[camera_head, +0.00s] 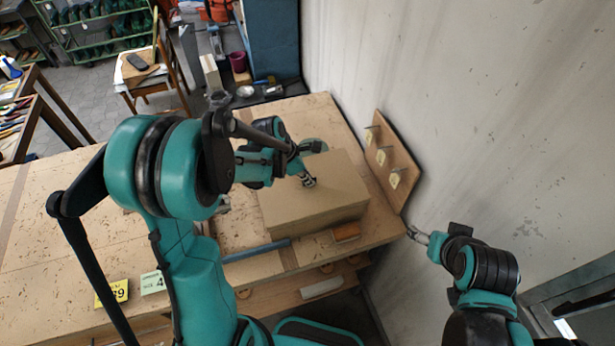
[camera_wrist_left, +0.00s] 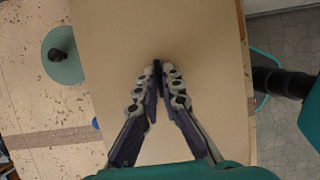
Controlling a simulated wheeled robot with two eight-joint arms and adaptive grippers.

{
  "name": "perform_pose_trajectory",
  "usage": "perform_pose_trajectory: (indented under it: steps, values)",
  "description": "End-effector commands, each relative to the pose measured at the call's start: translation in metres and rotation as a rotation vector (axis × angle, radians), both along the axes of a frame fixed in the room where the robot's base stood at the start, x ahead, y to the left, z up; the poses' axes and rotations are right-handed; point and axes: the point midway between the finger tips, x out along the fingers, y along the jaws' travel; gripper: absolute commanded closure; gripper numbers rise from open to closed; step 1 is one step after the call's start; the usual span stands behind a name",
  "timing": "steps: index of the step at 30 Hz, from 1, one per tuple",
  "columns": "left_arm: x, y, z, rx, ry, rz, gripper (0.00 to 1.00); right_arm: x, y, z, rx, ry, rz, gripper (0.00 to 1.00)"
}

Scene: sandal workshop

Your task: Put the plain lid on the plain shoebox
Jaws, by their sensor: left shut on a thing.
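The plain cardboard shoebox (camera_head: 318,221) stands on the workbench near its right end. The plain lid (camera_head: 335,172) is the flat tan surface at its top; I cannot tell from here whether it is fully seated. My left gripper (camera_head: 308,181) points down over the middle of the lid and is shut on it. In the left wrist view the fingertips (camera_wrist_left: 158,68) meet at a small dark piece on the lid (camera_wrist_left: 205,45), which fills the middle of the view. My right gripper (camera_head: 416,235) is off the bench's right edge, away from the box; its jaws are too small to read.
A board with pegs (camera_head: 390,163) stands close to the box's right, by the wall. A round teal piece with a dark knob (camera_wrist_left: 62,65) shows beside the lid.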

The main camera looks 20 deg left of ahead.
Motion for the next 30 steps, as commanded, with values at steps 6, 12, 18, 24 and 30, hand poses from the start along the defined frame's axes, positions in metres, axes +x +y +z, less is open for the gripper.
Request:
perform_pose_trajectory:
  steps: [6, 12, 18, 24, 30]
  values:
    - [0.0, 0.0, 0.0003, 0.0, 0.0, 0.0, 1.0, 0.0, 0.0, 0.0003, 0.0, 0.0, 0.0, 0.26]
    - [-0.0001, 0.0, -0.0012, 0.0, 0.0, 0.0, 1.0, 0.0, 0.0, -0.0019, 0.0, 0.0, 0.0, 0.26]
    - [-0.0002, -0.0002, -0.0038, 0.0, 0.0, 0.0, 1.0, 0.0001, 0.0, -0.0065, 0.0, 0.0, 0.0, 0.26]
    - [-0.0002, -0.0003, -0.0031, 0.0, 0.0, 0.0, 1.0, 0.0, 0.0, -0.0062, 0.0, 0.0, 0.0, 0.26]
    - [-0.0001, -0.0002, -0.0031, 0.0, 0.0, 0.0, 1.0, 0.0001, 0.0, -0.0061, 0.0, 0.0, 0.0, 0.26]
